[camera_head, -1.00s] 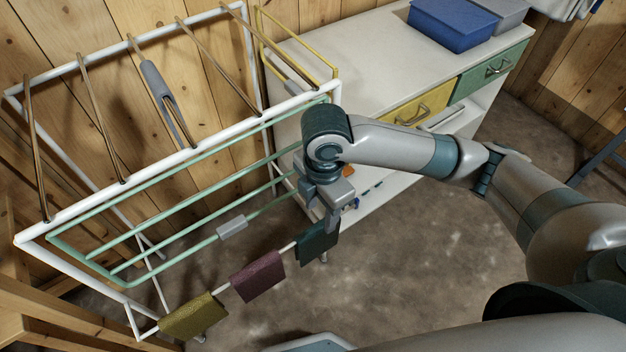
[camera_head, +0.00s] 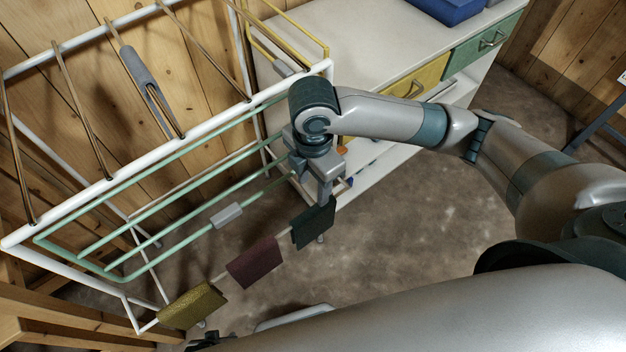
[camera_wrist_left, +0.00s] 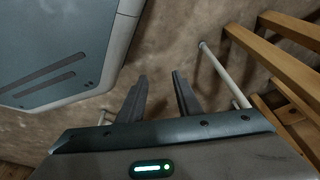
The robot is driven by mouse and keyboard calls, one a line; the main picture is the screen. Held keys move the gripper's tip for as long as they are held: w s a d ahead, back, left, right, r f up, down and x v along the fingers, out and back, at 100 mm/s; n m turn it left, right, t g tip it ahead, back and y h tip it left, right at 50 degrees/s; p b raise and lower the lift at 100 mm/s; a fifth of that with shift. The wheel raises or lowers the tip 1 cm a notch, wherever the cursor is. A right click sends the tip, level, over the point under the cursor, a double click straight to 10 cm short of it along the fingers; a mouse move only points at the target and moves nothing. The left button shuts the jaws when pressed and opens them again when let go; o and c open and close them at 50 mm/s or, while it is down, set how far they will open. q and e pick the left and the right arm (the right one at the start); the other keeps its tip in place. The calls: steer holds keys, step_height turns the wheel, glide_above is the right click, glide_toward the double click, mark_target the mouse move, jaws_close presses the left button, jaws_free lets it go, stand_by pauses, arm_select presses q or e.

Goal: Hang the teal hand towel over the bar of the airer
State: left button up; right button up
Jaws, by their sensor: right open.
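The dark teal hand towel (camera_head: 314,225) hangs folded over the right end of a low white bar (camera_head: 285,233) of the airer (camera_head: 165,155). My right gripper (camera_head: 325,197) is open, pointing down at the towel's top edge; its fingertips overlap the towel there, and I cannot tell if they touch it. My left gripper (camera_head: 204,341) is low at the bottom edge of the head view, mostly hidden by my arm. In the left wrist view its two fingers (camera_wrist_left: 161,90) stand apart with nothing between them.
A mauve towel (camera_head: 253,262) and an olive towel (camera_head: 192,305) hang on the same low bar. Grey clips sit on a green rail (camera_head: 226,215) and an upper rod (camera_head: 134,65). A white cabinet (camera_head: 350,45) stands behind right. A wooden frame (camera_head: 70,320) is at lower left.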

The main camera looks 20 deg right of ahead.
mark_target(313, 210)
step_height(313, 210, down, 10)
steer(key=shift+r+b, duration=0.1)
steer(key=shift+b, duration=0.35)
step_height(313, 210, down, 5)
steer(key=shift+f, duration=0.85)
arm_select(q)
steer(key=shift+w+a+r+g, duration=0.1)
steer(key=shift+a+r+g, duration=0.15)
steer(key=shift+r, duration=0.45)
arm_select(e)
steer(key=shift+f, duration=0.1)
